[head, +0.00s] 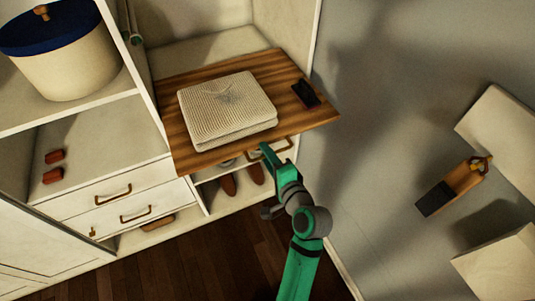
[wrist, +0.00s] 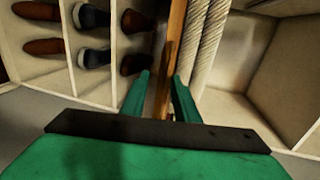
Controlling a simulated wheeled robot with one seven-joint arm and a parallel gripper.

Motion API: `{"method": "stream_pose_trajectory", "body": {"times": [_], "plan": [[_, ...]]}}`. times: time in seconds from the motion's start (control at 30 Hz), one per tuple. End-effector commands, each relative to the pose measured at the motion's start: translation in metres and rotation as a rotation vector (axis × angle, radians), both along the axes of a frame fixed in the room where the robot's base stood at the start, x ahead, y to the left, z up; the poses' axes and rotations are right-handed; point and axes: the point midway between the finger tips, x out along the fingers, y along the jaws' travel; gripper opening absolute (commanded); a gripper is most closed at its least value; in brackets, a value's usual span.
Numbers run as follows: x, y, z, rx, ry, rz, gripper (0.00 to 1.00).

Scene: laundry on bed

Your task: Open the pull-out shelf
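The pull-out shelf (head: 180,130) is a striped wooden board that sticks out of the white closet in the head view. Its edge (wrist: 173,50) runs upright through the middle of the wrist view. My gripper (head: 268,150) is at this front edge, low and near the handle. In the wrist view its two green fingers (wrist: 160,95) are apart, with the wood between them. A gap shows beside the left finger; contact on the right is unclear.
A folded cream towel (head: 228,108) and a small dark object (head: 306,93) lie on the shelf. Brown shoes (head: 228,184) stand in compartments below. Drawers (head: 115,195) are at left. A lidded basket (head: 65,65) stands upper left. The dark floor (head: 190,265) in front is clear.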

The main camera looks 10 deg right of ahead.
Motion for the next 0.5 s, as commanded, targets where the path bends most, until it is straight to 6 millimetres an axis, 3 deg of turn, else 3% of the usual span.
{"method": "stream_pose_trajectory", "body": {"times": [0.33,0.5], "plan": [[-0.002,-0.003,0.001,0.000,-0.002,-0.004,0.28],[-0.021,-0.009,0.005,-0.001,-0.001,-0.006,0.28]]}}
